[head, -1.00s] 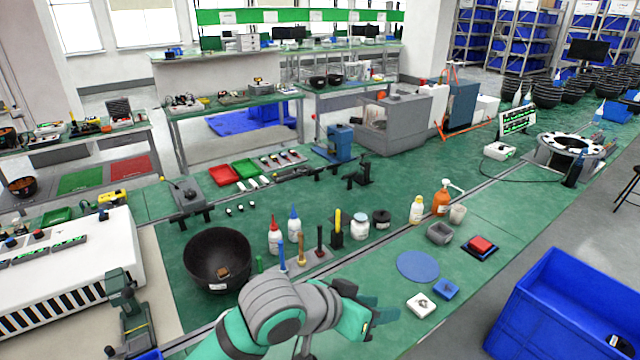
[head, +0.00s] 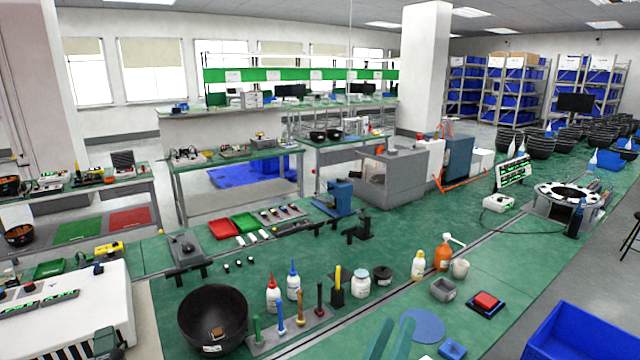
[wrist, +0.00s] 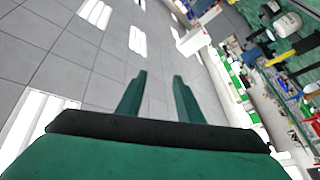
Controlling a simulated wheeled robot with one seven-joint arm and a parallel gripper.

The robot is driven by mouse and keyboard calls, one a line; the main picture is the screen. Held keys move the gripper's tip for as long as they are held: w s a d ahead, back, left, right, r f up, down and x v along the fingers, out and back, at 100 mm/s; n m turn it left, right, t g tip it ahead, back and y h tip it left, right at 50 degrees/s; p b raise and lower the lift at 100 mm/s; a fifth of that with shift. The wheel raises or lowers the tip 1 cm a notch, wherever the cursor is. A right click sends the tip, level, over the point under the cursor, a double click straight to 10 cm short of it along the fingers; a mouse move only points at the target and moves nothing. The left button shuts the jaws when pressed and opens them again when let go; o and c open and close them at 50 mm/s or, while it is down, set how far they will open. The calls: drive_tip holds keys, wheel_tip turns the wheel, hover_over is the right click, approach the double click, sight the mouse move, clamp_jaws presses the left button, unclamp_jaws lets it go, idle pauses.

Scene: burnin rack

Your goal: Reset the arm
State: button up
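My gripper (wrist: 158,95) shows in the wrist view with its two green fingers apart and nothing between them. Behind the fingers in that view are the ceiling tiles and lights, with the benches tilted at the right. In the head view, the fingertips of my gripper (head: 391,338) stick up at the bottom edge, in front of the green bench and left of a blue round mat (head: 422,325). The rest of my arm is out of the head view.
The green bench (head: 350,310) carries a black bowl (head: 212,318), a tool holder, red-capped (head: 273,296) and blue-capped (head: 294,282) bottles, a yellow bottle (head: 418,266) and a red button box (head: 486,302). A blue bin (head: 575,335) stands at the lower right.

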drive_tip(key=s+a+f+n+y, duration=0.3)
drive_tip(key=s+f+y, duration=0.25)
drive_tip(key=f, duration=0.55)
drive_tip(key=s+a+f+n+y, duration=0.3)
drive_tip(key=s+a+f+y, duration=0.15)
drive_tip(key=s+f, duration=0.4)
drive_tip(key=s+a+f+m+g, duration=0.1)
drive_tip(key=s+a+f+m, duration=0.2)
drive_tip(key=s, duration=0.7)
drive_tip(key=s+a+f+m+g+y, duration=0.1)
drive_tip(key=s+a+f+m, duration=0.2)
drive_tip(key=s+f, duration=0.3)
drive_tip(key=s+m, duration=0.1)
drive_tip(key=s, duration=0.4)
drive_tip(key=shift+s+g, duration=0.25)
drive_tip(key=shift+g, duration=0.15)
